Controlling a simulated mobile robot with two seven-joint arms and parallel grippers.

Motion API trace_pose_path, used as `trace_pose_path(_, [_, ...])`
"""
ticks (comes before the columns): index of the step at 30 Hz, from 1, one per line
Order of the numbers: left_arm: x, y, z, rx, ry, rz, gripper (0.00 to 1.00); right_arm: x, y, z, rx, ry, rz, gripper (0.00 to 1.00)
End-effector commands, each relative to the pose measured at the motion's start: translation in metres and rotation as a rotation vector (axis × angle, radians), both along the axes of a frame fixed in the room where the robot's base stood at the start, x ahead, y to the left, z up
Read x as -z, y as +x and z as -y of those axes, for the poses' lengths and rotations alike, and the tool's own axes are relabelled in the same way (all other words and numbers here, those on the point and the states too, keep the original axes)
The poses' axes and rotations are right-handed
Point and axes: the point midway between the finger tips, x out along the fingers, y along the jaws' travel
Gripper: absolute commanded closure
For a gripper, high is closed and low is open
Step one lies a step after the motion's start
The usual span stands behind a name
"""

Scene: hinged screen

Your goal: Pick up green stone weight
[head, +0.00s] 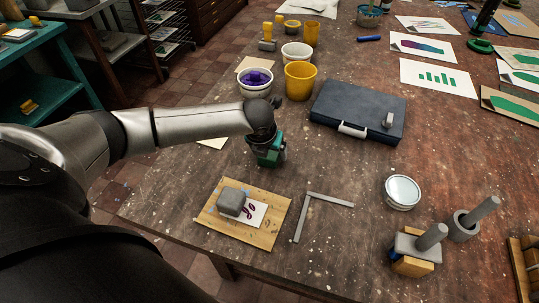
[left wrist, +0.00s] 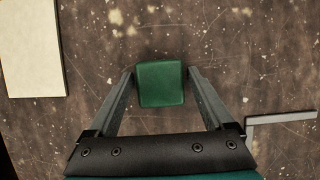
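The green stone weight (left wrist: 160,84) is a small block with rounded edges on the worn table, seen from above in the left wrist view. My left gripper (left wrist: 160,76) is over it, with one fingertip on each side. A thin gap seems to show on both sides of the block, so the fingers look open around it. In the head view my left gripper (head: 268,163) points down at the table behind the wooden board, and its teal body hides the weight. My right gripper is not in view.
A wooden board (head: 270,236) with a grey block (head: 232,201) lies in front of the gripper, with a metal square (head: 309,207) to its right. A dark case (head: 360,105), yellow bucket (head: 300,82) and purple paint pot (head: 256,84) stand behind. Bare table lies right of the gripper.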

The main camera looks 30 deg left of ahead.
Motion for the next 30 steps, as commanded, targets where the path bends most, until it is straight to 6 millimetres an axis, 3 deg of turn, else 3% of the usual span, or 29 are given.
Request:
trace_pose_path(2, [-0.0001,-0.0001,-0.0001,0.0,0.0,0.0,0.25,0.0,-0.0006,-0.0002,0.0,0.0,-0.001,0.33])
trace_pose_path(22, [-0.0004,0.0001,-0.0003,-0.001,0.0,0.0,1.0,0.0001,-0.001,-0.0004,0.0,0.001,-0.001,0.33])
trace_pose_path(30, [-0.0014,0.001,-0.0003,-0.001,0.0,0.003,1.0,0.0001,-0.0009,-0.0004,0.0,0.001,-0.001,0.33])
